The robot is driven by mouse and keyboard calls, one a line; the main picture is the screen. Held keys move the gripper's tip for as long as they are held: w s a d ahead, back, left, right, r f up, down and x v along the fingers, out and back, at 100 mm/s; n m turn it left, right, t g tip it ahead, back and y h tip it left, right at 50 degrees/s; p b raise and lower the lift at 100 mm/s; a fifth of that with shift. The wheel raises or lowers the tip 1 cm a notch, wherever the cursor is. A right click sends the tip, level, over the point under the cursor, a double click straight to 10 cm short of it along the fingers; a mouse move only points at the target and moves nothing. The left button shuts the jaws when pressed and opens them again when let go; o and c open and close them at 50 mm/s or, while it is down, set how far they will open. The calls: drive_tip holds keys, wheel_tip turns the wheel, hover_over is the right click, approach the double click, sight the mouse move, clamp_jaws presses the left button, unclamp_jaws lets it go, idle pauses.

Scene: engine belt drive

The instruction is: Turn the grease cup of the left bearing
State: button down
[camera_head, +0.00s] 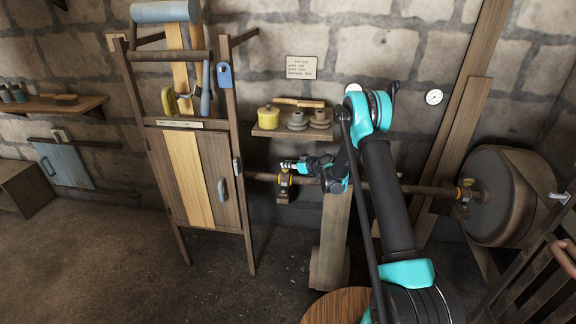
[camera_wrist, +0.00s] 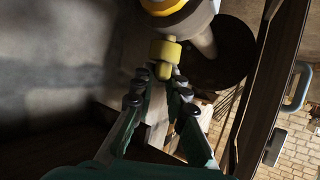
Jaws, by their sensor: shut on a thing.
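The left bearing (camera_head: 284,190), with yellow parts on it, sits on the long horizontal shaft (camera_head: 410,189) beside the wooden cabinet. My gripper (camera_head: 284,166) is just above this bearing in the head view. In the wrist view, my gripper (camera_wrist: 164,72) has its fingertips closed around the narrow end of a small yellow grease cup (camera_wrist: 166,50). The cup meets a larger grey and yellow round part at the top of that view. The fingertips partly cover the cup's end. In the head view the cup is too small to make out clearly.
A wooden cabinet (camera_head: 215,180) stands close to the left of my gripper. A wall shelf (camera_head: 290,131) with a yellow pot and pulleys is above and behind. A second bearing (camera_head: 466,194) and a large drum (camera_head: 505,195) are at the right. The floor at front left is clear.

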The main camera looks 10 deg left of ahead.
drive_tip(key=m+t+h, duration=0.3)
drive_tip(key=shift+s+a+m, duration=0.2)
drive_tip(key=shift+s+m, duration=0.05)
drive_tip(key=shift+m, duration=0.15)
drive_tip(key=shift+s+a+m+t+h, duration=0.15)
drive_tip(key=shift+m+t+h, duration=0.35)
drive_tip(key=shift+m+h, duration=0.7)
drive_tip(key=shift+a+m+t+h, duration=0.2)
drive_tip(key=shift+m+t+h, duration=0.3)
drive_tip(key=shift+m+h, duration=0.65)
drive_tip(key=shift+a+m+h, duration=0.15)
drive_tip(key=shift+m+h, duration=0.8)
drive_tip(key=shift+h, duration=0.3)
drive_tip(key=shift+a+m+h, duration=0.15)
drive_tip(key=shift+m+h, duration=0.75)
drive_tip(key=shift+h, duration=0.3)
drive_tip(key=m+g+h, duration=0.1)
drive_tip(key=m+h, duration=0.3)
drive_tip(key=shift+a+h, duration=0.15)
drive_tip(key=shift+h, duration=0.15)
drive_tip(key=shift+f+m, duration=0.1)
drive_tip(key=shift+m, duration=0.2)
drive_tip(key=c, duration=1.5)
unclamp_jaws()
drive_tip(key=shift+c, duration=0.2)
